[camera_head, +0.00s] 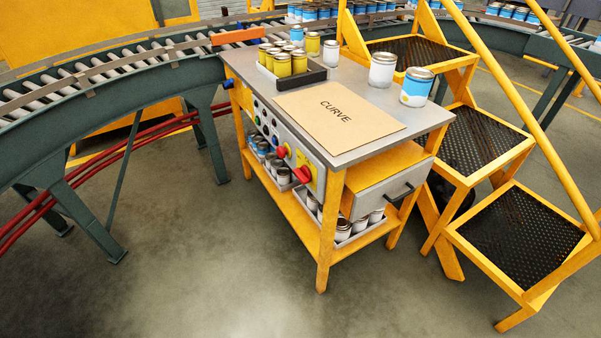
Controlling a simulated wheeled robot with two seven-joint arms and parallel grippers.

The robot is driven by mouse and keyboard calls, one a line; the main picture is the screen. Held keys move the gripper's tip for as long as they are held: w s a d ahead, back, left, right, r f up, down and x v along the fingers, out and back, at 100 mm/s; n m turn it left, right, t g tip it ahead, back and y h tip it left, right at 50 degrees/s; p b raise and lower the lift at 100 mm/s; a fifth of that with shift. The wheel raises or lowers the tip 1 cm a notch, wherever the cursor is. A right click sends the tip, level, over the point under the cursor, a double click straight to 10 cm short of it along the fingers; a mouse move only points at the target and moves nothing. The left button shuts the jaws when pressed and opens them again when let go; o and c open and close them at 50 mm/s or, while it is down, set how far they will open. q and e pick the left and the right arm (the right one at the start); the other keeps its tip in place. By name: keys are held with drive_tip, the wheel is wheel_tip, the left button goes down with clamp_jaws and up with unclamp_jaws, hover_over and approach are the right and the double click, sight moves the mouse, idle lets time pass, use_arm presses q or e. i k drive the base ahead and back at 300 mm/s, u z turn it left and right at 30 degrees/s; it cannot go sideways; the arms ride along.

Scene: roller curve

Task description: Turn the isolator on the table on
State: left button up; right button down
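The table (365,147) is a yellow-framed bench with a grey top, standing in the middle of the view. A control panel runs along its left-facing side. The isolator (304,174) is a red handle on a yellow plate at the near end of this panel. The angle of its handle is too small to tell clearly. A red round button (283,151) sits on the panel just left of and above it. Neither of my grippers is in view.
A curved roller conveyor (118,66) stands at the left and back. Yellow steps (518,228) stand close on the right. A board marked CURVE (340,127) and several cans lie on the tabletop. The floor in front of the table is clear.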

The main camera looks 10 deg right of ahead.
sight(303, 174)
drive_tip(key=u, duration=0.1)
drive_tip(key=k, duration=0.4)
drive_tip(key=z, duration=0.85)
drive_tip(key=i, duration=1.1)
drive_tip(key=u, duration=0.4)
